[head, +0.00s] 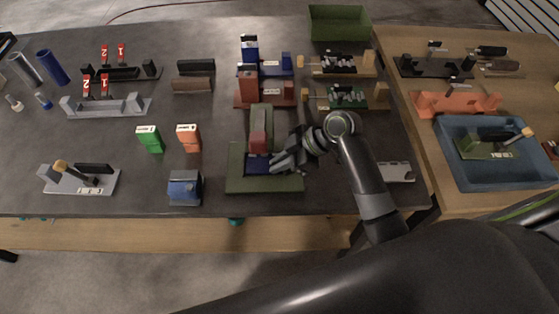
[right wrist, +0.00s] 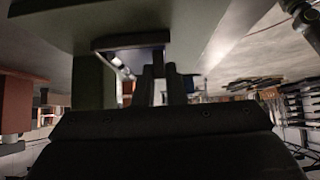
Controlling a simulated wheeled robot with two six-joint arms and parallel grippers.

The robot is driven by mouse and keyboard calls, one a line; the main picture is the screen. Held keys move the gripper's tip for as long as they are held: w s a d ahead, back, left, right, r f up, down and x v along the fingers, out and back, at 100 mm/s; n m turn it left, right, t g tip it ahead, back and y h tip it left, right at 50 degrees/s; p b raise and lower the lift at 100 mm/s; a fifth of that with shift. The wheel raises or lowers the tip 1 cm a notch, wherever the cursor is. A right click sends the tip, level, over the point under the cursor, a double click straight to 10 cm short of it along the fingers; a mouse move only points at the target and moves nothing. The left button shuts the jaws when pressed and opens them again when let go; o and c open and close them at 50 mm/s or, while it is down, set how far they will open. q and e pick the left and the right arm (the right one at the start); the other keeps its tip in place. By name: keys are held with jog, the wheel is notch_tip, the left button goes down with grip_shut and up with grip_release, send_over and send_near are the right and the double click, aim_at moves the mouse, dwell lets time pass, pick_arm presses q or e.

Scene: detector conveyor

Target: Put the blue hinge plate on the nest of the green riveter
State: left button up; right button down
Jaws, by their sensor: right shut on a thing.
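The green riveter (head: 235,180) stands at the middle front of the table, with a tall green body behind and a red-brown block over its base. The blue hinge plate (head: 257,167) lies flat at the base's middle, below the red-brown block. My right gripper (head: 280,162) reaches in from the right and is shut on the plate's right side. The nest is hidden under plate and gripper, so I cannot tell whether the plate is seated. In the right wrist view the plate (right wrist: 130,41) shows edge-on at the fingers, close to the green riveter (right wrist: 90,80). My left gripper is out of view.
A blue machine (head: 185,188) stands left of the riveter, with green (head: 150,139) and orange (head: 189,137) tagged blocks behind it. A red machine (head: 283,95) is close behind. A grey fixture (head: 397,172) lies right, beside my arm. The table's front edge is near.

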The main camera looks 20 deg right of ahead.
jog(key=shift+f, duration=0.1)
jog(key=c, duration=1.5)
grip_release()
jog(key=shift+r, duration=0.2)
jog(key=shift+d+r, duration=0.2)
jog(key=shift+d, duration=0.2)
jog(key=b+v, duration=0.1)
jog(key=v, duration=1)
jog(key=shift+s+b, duration=0.15)
jog(key=shift+b, duration=0.15)
